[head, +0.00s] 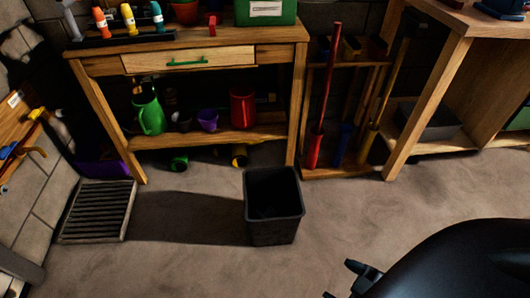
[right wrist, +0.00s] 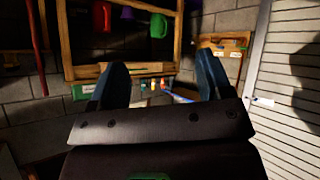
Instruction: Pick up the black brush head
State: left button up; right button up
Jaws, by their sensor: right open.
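I cannot make out a black brush head for certain in either view. A dark block (head: 416,22) sits at the top of a long handle in the tool rack; I cannot tell whether it is a brush head. My right gripper (head: 343,282) is low at the bottom of the head view, over the floor, right of the black bin. In the right wrist view its two blue-grey fingers (right wrist: 162,82) are spread wide with nothing between them. My left gripper is not in view.
A black bin (head: 273,205) stands on the floor before the wooden workbench (head: 215,135). The tool rack (head: 340,172) holds long-handled tools. A grey slatted grate (head: 98,212) lies at left. A second wooden table (head: 455,75) stands at right. The floor between is clear.

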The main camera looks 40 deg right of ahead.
aim_at(416, 20)
jog(key=i+j, duration=0.3)
jog(key=i+z, duration=0.1)
jog(key=z, duration=1.95)
jog(key=u, duration=0.4)
jog(key=i+l+u, duration=0.25)
jog(key=u, duration=0.15)
jog(key=i+l+u, duration=0.2)
jog(key=u, duration=0.2)
jog(key=i+l, duration=0.15)
jog(key=l, duration=0.15)
jog(key=i+l+u, duration=0.15)
jog(key=l, duration=0.45)
jog(key=i+u, duration=0.05)
jog(key=i, duration=0.05)
